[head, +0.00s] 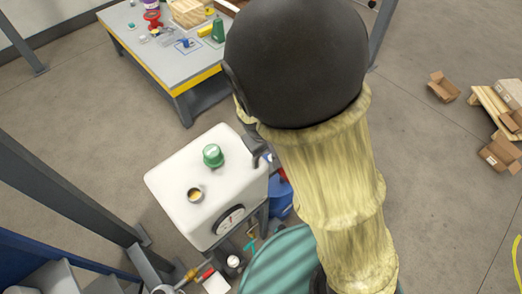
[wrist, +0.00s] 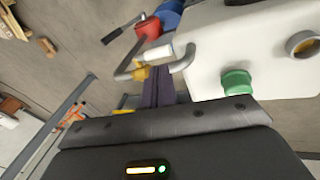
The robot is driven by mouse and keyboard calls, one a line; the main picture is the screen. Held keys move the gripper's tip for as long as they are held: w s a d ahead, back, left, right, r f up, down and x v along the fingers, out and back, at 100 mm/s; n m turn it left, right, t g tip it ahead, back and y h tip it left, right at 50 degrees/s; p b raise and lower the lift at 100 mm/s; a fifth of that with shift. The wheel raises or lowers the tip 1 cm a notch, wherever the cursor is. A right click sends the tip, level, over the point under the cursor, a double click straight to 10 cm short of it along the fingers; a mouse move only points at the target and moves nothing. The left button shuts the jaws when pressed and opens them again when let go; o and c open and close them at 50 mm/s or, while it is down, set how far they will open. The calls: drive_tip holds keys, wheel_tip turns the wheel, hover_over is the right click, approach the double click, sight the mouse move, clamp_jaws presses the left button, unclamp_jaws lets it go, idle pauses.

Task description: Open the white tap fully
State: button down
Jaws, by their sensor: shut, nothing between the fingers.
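My gripper (wrist: 158,74) is shut and empty in the wrist view. Its dark fingers point at the pipework beside the white tank (wrist: 215,50). Just beyond the fingertips is a small yellow fitting (wrist: 140,72) on a bent grey pipe. A short white cylindrical piece (wrist: 158,49) sits above it, close to the tank's side; I cannot tell whether it is the white tap's handle. I cannot tell whether the fingers touch either. In the head view my arm hides most of the gripper, and a white round knob (head: 233,261) shows below the tank.
The tank has a green cap (wrist: 237,83), an open port (head: 195,195) and a gauge (head: 230,220). Red (wrist: 149,28) and blue parts lie along the pipe. A red-handled valve (head: 205,272) and teal drum (head: 275,262) stand near.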

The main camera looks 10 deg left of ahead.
drive_tip(key=s, duration=0.1)
drive_tip(key=s+a+r, duration=0.1)
drive_tip(key=s+a, duration=0.1)
drive_tip(key=shift+a+r+b, duration=0.1)
drive_tip(key=shift+r+b, duration=0.2)
idle(0.4)
drive_tip(key=s+d+r+m+y+b, duration=0.1)
drive_tip(key=d+m, duration=0.6)
drive_tip(key=d, duration=1.3)
drive_tip(key=shift+s+r+m+g+y, duration=0.3)
drive_tip(key=shift+s+r+m, duration=0.1)
drive_tip(key=shift+r, duration=0.15)
drive_tip(key=shift+w, duration=0.1)
drive_tip(key=shift+w+d, duration=0.2)
drive_tip(key=shift+d, duration=0.1)
